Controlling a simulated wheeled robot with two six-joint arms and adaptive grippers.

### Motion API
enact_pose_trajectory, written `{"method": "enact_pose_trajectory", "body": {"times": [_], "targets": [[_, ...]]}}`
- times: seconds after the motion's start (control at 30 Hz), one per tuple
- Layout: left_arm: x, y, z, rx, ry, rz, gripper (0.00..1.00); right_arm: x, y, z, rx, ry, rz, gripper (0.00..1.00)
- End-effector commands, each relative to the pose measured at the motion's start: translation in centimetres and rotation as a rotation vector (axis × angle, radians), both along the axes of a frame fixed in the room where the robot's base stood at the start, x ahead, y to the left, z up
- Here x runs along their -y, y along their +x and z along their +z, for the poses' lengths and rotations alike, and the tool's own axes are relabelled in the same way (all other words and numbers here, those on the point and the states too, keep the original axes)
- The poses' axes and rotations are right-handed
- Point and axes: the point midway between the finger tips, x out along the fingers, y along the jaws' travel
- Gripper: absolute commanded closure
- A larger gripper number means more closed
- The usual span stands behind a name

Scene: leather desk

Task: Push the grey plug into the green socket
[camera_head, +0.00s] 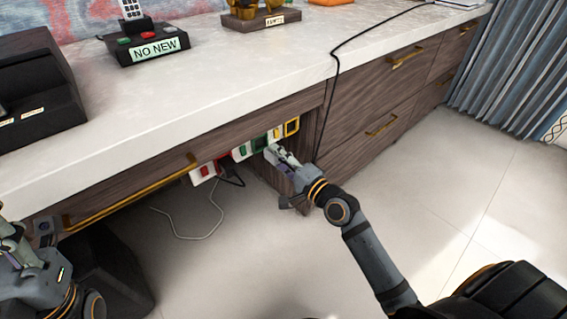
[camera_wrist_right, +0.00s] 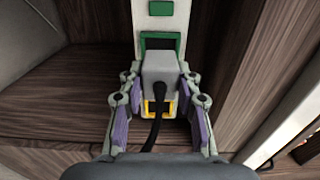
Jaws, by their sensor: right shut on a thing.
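The grey plug (camera_wrist_right: 161,67) is between the fingertips of my right gripper (camera_wrist_right: 158,78), which is shut on it. A black cord (camera_wrist_right: 157,115) runs from its back towards the wrist camera. The green socket (camera_wrist_right: 160,37) shows just beyond the plug's far edge in the right wrist view. The plug hides its lower part, and I cannot tell whether the plug touches it or is inside. In the head view the green socket (camera_head: 258,143) is on the strip under the desk, with my right gripper (camera_head: 276,152) directly in front. My left gripper (camera_head: 14,238) is at the lower left, its jaws unclear.
The white strip carries a red socket (camera_head: 222,164) with a dark plug and cord, and a yellow socket (camera_head: 291,127). The yellow frame (camera_wrist_right: 153,108) shows below the plug. Wooden drawers (camera_head: 380,100) stand at the right. The floor (camera_head: 470,180) is clear there.

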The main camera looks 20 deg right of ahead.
Motion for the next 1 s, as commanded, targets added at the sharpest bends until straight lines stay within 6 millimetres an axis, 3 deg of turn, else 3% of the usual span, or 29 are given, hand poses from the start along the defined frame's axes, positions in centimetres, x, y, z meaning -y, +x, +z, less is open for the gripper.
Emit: {"method": "enact_pose_trajectory", "body": {"times": [0.4,1.0], "targets": [[0.0,0.0,-1.0,0.001,0.002,0.007,0.60,-1.1,3.0,0.0,0.000,0.000,0.001,0.99],[0.0,0.1,-1.0,0.000,0.001,0.008,0.60,-1.2,3.2,0.0,0.000,0.000,0.001,0.99]]}}
